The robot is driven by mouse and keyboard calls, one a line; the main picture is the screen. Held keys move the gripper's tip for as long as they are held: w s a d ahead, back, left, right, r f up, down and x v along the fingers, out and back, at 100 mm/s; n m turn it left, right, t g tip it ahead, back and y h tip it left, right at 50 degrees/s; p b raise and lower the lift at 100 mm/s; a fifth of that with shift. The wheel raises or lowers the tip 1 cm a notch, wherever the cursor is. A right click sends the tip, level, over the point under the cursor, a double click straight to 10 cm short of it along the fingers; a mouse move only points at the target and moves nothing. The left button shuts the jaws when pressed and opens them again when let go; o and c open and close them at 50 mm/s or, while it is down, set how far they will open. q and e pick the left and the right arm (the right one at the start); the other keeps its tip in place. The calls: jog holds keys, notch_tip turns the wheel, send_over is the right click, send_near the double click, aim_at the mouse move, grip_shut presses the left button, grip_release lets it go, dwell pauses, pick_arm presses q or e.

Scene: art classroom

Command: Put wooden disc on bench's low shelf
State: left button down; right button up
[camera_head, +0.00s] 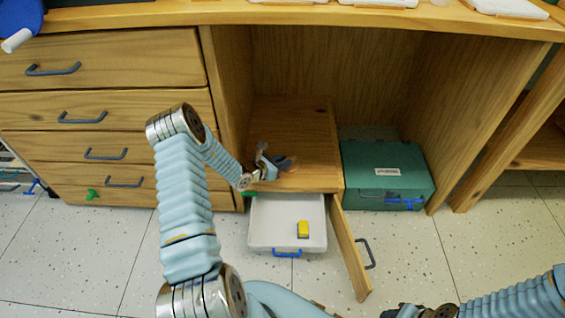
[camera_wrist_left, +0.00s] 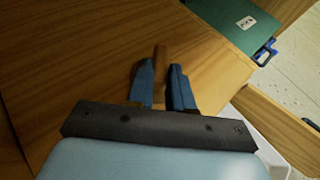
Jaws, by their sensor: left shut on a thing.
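My left gripper (camera_head: 270,164) is over the front part of the bench's low shelf (camera_head: 300,125), a wooden board inside the open bay. In the left wrist view the two dark blue fingers (camera_wrist_left: 161,75) are shut on the wooden disc (camera_wrist_left: 160,57), a thin brown piece seen nearly edge-on. The shelf's bare top (camera_wrist_left: 90,60) fills much of that view behind it. In the head view the disc is small and mostly hidden by the fingers. I cannot tell whether it touches the shelf. My right arm shows at the lower right; its gripper's state is unclear.
A green case (camera_head: 385,180) stands right of the shelf. Below the shelf, a white tray (camera_head: 262,225) holds a yellow item (camera_head: 303,229), beside an open wooden door (camera_head: 349,248). Drawers (camera_head: 105,108) are on the left. The shelf's rear is clear.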

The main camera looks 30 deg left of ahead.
pick_arm(q)
jog(key=shift+f, duration=0.2)
jog(key=c, duration=1)
grip_release()
